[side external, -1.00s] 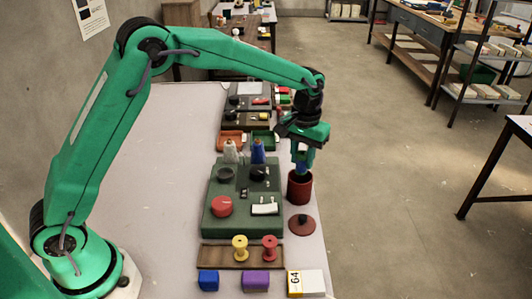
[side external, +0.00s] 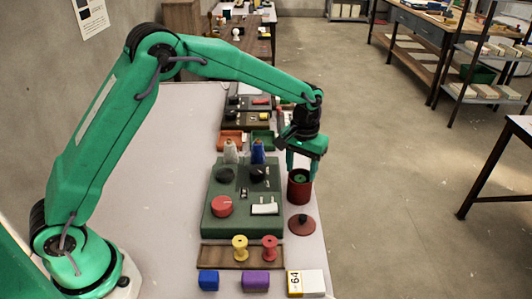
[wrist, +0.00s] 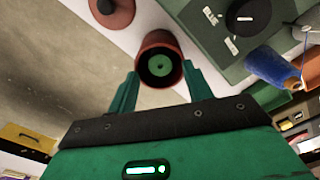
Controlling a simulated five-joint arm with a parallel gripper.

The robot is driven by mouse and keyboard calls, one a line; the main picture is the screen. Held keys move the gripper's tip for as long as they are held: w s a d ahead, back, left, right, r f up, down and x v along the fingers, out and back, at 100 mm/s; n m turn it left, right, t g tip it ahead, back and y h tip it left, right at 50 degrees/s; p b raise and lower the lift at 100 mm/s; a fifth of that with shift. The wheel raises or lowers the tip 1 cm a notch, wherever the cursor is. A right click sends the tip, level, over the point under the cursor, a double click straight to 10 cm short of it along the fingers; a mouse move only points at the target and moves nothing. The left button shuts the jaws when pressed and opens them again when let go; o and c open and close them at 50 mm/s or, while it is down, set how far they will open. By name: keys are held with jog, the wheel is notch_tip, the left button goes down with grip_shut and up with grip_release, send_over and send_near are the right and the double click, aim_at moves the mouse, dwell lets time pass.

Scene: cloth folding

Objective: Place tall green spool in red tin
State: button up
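The tall green spool stands inside the red tin (side external: 299,193). In the side view its green top (side external: 300,179) shows within the tin's mouth. The wrist view looks into the tin (wrist: 159,40) and shows the spool's round green top (wrist: 160,66) with a dark centre hole; its lower part is hidden by the tin. My gripper (side external: 302,174) is right over the tin, pointing down. Its two fingers are spread apart, one on each side of the tin's rim, and nothing is between them at the tips (wrist: 159,76).
The tin's red lid (side external: 302,225) with a dark knob lies just in front of the tin. A green panel (side external: 211,232) with knobs stands to the left, with blue (side external: 258,152) and white (side external: 230,152) thread cones behind. Yellow and red spools sit on a brown tray (side external: 216,256).

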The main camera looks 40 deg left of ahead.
aim_at(297, 179)
dwell(0.7)
notch_tip(297, 179, up, 7)
dwell(0.6)
jog(key=s+a+r+m+t, duration=0.1)
jog(key=s+a+r, duration=0.3)
jog(key=s+r, duration=0.25)
jog(key=s+a+r+t, duration=0.25)
jog(key=s+r, duration=0.25)
jog(key=s, duration=0.3)
jog(key=s+a+f+t, duration=0.1)
jog(key=s+a, duration=0.1)
jog(key=s, duration=0.5)
jog(key=s+a+f+m+t, duration=0.1)
jog(key=s+a, duration=0.1)
jog(key=s, duration=0.6)
jog(key=shift+s+a, duration=0.2)
jog(key=shift+a, duration=0.2)
